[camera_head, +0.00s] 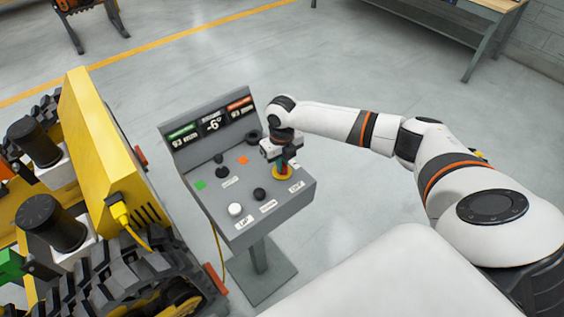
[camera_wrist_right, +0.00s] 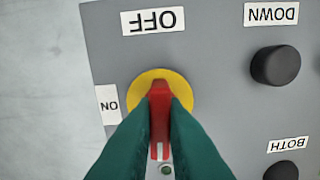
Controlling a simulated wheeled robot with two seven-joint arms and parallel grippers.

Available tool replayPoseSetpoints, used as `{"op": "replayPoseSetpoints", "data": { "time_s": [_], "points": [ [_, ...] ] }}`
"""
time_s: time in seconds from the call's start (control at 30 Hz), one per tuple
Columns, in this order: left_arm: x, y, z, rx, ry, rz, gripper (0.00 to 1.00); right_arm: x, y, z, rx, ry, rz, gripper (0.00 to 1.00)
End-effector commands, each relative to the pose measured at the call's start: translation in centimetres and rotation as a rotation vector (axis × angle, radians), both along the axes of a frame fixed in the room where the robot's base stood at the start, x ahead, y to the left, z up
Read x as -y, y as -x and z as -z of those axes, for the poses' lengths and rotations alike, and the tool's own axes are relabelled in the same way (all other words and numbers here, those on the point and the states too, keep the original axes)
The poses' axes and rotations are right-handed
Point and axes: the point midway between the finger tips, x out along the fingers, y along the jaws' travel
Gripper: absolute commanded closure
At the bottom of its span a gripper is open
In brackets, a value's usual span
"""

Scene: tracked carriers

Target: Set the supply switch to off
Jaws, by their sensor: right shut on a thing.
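The supply switch is a red handle on a round yellow plate (camera_head: 281,177) at the right side of the grey control console (camera_head: 214,205). In the right wrist view, the red handle (camera_wrist_right: 160,92) stands between my green fingertips, in line with the OFF label (camera_wrist_right: 153,20) at the top. The ON label (camera_wrist_right: 108,103) is left of the yellow plate (camera_wrist_right: 181,84). A white mark shows at the handle's lower end. My right gripper (camera_wrist_right: 160,112) is shut on the handle, with a finger on each side. My left gripper is not in view.
Black buttons (camera_wrist_right: 276,65) labelled DOWN and BOTH are beside the switch. A white button (camera_head: 235,209) and a display (camera_head: 213,122) are on the console. A yellow tracked carrier (camera_head: 100,150) stands close to its left.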

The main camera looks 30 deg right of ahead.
Motion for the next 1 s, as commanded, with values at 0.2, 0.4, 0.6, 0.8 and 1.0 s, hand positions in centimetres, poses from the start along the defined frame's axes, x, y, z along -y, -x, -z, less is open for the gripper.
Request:
{"op": "replayPoseSetpoints", "data": {
  "time_s": [0.2, 0.4, 0.6, 0.8, 1.0],
  "points": [
    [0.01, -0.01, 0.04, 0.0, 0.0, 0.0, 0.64, 0.03, -0.06, -0.09, 0.002, 0.0, -0.067, 1.0],
    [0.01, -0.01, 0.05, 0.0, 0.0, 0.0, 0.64, 0.04, -0.07, -0.1, 0.002, 0.001, -0.087, 1.0],
    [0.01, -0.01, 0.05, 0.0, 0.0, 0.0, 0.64, 0.04, -0.08, -0.11, 0.002, 0.001, -0.089, 1.0],
    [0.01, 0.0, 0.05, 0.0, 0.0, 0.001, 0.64, 0.05, -0.08, -0.11, 0.002, 0.001, -0.088, 0.79],
    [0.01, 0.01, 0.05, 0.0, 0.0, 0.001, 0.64, 0.03, -0.04, -0.06, 0.001, 0.001, -0.088, 0.67]
  ]
}}
